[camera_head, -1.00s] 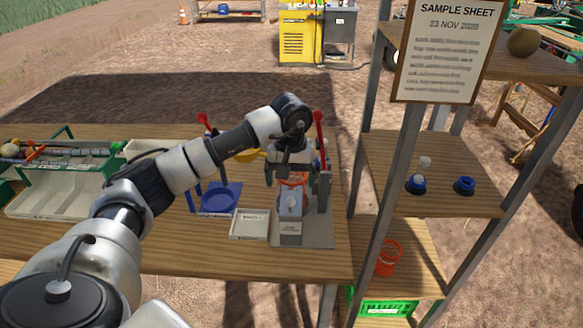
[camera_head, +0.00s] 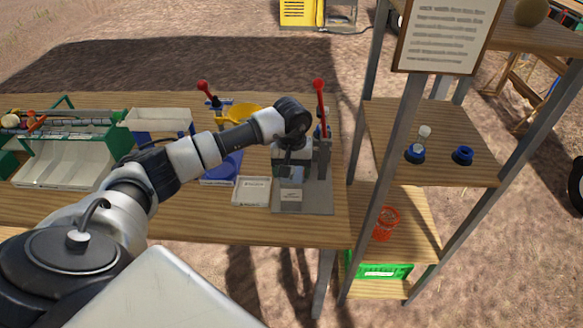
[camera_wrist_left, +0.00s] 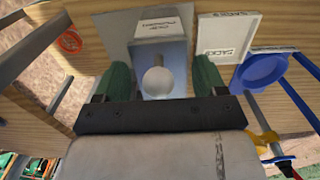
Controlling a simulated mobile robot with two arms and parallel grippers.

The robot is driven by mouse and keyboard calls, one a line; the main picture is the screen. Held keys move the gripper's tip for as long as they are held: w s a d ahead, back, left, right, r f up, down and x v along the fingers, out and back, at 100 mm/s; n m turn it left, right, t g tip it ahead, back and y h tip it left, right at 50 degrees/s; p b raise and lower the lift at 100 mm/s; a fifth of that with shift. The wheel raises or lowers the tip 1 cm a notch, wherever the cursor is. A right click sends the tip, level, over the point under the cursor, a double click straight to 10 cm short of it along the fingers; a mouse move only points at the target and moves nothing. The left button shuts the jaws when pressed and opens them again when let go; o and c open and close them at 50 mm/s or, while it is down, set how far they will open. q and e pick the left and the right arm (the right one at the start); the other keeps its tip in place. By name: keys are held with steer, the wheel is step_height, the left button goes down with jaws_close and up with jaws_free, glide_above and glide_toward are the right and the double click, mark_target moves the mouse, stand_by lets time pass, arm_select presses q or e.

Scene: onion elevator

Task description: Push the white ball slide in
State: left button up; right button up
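The white ball (camera_wrist_left: 157,80) shows in the left wrist view as a round knob at the end of a short rod, in a grey metal channel. The labelled front block (camera_head: 290,199) of this grey fixture stands on its plate at the right end of the table; in the head view the ball is hidden. My left gripper (camera_wrist_left: 162,78) is open, its two green fingers apart on either side of the ball in the picture. I cannot tell whether anything touches the ball. In the head view the left gripper (camera_head: 291,168) is over the fixture. My right gripper is not in view.
A red-knobbed lever (camera_head: 320,115) stands right beside the wrist. A white labelled tray (camera_head: 251,192) and a blue dish (camera_head: 222,168) lie left of the fixture. Shelving (camera_head: 425,165) with a tall post stands close on the right. The table's front edge is nearby.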

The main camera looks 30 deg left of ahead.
arm_select(q)
steer(key=c, duration=0.6)
steer(key=shift+w+a+f+b, duration=0.1)
steer(key=shift+w+a+b, duration=0.3)
steer(key=shift+w+b, duration=0.35)
steer(key=shift+w+a+b, duration=0.5)
steer(key=shift+w+b, duration=0.25)
steer(key=shift+w+a+b, duration=0.45)
steer(key=shift+w+b, duration=0.25)
steer(key=shift+r, duration=0.2)
steer(key=o, duration=0.9)
steer(key=shift+c, duration=0.2)
steer(key=shift+o, duration=0.7)
steer(key=shift+f, duration=0.1)
